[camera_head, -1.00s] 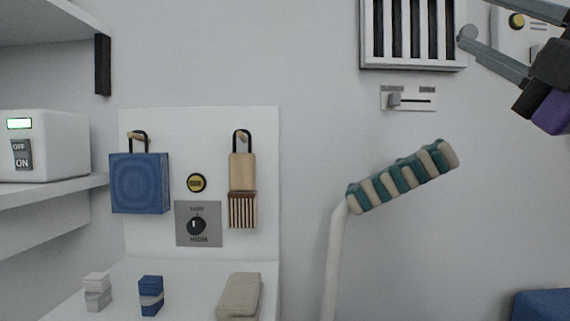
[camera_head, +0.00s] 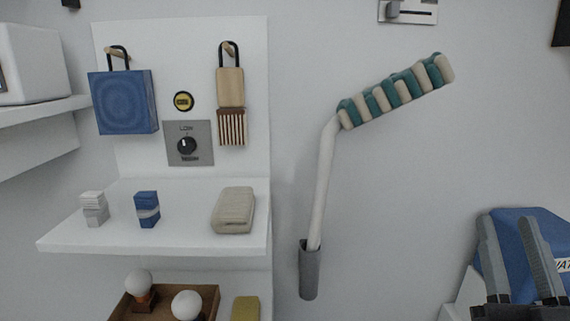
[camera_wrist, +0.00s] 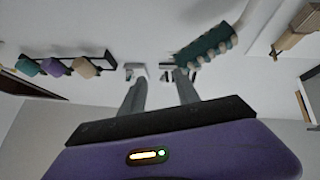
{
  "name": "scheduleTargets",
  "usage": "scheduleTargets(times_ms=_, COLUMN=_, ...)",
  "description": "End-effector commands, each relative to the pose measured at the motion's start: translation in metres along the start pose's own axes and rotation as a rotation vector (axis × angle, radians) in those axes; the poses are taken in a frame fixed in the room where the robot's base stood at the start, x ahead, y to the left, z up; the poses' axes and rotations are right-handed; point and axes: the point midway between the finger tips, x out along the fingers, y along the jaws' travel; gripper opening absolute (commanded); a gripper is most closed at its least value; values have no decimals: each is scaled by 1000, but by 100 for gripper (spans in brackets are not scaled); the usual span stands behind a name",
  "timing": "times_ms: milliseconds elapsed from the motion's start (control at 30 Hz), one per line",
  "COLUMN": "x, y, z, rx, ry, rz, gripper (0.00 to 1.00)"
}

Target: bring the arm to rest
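My gripper (camera_head: 507,222) is at the lower right of the head view, its two grey fingers pointing up and apart with nothing between them. It stands in front of a blue object (camera_head: 520,226) with partly hidden lettering; I cannot tell whether they touch. In the wrist view my gripper (camera_wrist: 158,82) also shows its fingers spread and empty. The rest of my arm is cut off by the lower right picture edge.
A green-and-cream striped brush (camera_head: 392,92) stands in a grey wall holder (camera_head: 309,272). A white shelf (camera_head: 180,236) bears small blocks and a beige bundle (camera_head: 233,210). A blue bag (camera_head: 123,102) hangs above. The wall between brush and gripper is clear.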

Motion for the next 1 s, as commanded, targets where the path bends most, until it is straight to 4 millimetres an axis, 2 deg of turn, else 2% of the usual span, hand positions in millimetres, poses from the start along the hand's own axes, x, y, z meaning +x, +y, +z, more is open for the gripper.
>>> scheduleTargets(times_ms=33, x=-21, y=-4, z=13, rx=31, ry=-37, rz=3, gripper=38)
scheduleTargets(times_ms=200, x=-84, y=-13, z=42, rx=108, ry=-138, rz=12, gripper=38)
scheduleTargets(times_ms=400, x=-161, y=-24, z=63, rx=162, ry=-271, rz=1, gripper=38)
scheduleTargets(times_ms=700, x=-281, y=-35, z=77, rx=157, ry=-521, rz=-70, gripper=38)
scheduleTargets(times_ms=900, x=-362, y=-36, z=77, rx=122, ry=-727, rz=-151, gripper=38)
scheduleTargets(times_ms=1000, x=-393, y=-34, z=75, rx=112, ry=-809, rz=-186, gripper=38)
